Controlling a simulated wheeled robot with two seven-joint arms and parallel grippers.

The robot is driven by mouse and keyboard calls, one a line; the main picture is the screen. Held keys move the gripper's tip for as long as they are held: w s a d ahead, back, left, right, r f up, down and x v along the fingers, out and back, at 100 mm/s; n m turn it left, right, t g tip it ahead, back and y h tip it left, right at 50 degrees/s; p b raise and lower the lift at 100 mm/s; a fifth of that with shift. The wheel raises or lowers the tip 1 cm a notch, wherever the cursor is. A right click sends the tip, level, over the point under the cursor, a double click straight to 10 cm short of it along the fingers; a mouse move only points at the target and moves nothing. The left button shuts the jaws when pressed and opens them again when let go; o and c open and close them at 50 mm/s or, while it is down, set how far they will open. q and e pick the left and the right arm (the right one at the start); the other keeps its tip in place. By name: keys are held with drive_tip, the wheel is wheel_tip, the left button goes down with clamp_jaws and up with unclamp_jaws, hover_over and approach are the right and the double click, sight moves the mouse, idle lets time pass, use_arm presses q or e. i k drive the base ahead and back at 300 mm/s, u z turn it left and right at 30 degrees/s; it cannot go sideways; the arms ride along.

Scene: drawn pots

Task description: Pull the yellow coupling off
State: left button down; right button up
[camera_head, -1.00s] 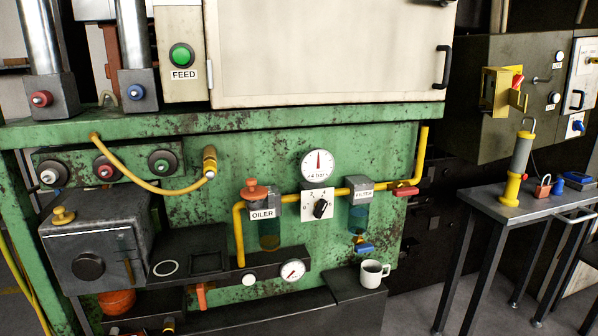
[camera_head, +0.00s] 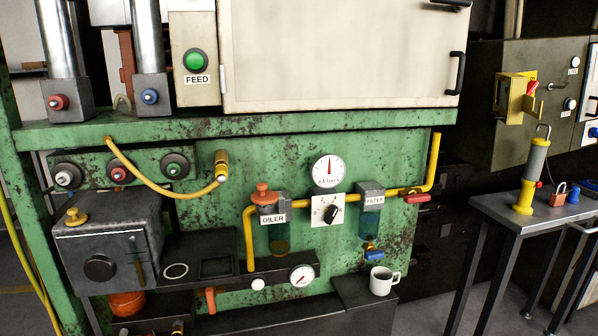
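The yellow coupling (camera_head: 221,165) sits on the front of the green machine, right of the row of round ports. A yellow hose (camera_head: 150,186) hangs in a curve from the machine's upper left edge to the coupling's lower end. The hose and coupling appear joined.
A dark metal box (camera_head: 110,245) juts out below and left of the coupling. The oiler (camera_head: 272,220), gauge (camera_head: 329,171) and filter (camera_head: 372,215) with yellow piping stand to its right. A white mug (camera_head: 383,280) stands on the lower ledge.

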sight(222, 167)
drive_tip(key=z, duration=1.2)
drive_tip(key=i, duration=0.9)
drive_tip(key=u, duration=1.8)
